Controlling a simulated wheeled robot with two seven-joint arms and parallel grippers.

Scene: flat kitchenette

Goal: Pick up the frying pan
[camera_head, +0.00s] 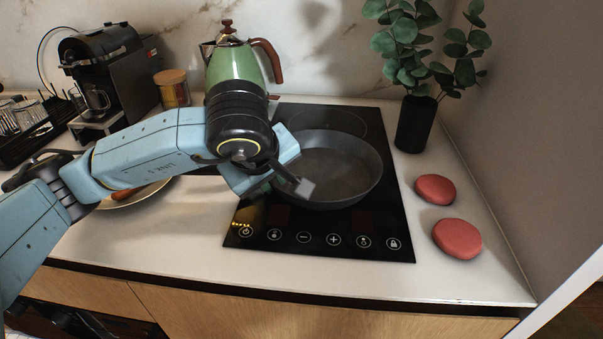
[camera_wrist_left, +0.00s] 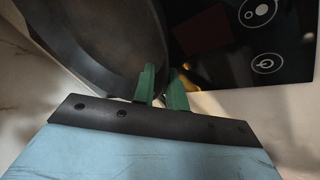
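The dark grey frying pan (camera_head: 335,170) sits on the black hob, and its round bowl shows in the head view. My left gripper (camera_head: 290,186) is at the pan's left side, low and close to the rim. In the left wrist view the pan (camera_wrist_left: 95,35) fills the upper left, and the two green fingertips of my left gripper (camera_wrist_left: 163,88) stand a small gap apart at the pan's edge. I cannot tell whether they touch it. The pan's handle is not visible; my arm and gripper cover that side. My right gripper is not in view.
The black hob (camera_head: 385,225) has touch controls along its front. A green kettle (camera_head: 232,65) stands behind my wrist. A dark vase with a plant (camera_head: 414,125) and two red round pieces (camera_head: 457,238) are on the right. A plate (camera_head: 150,193) lies under my forearm.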

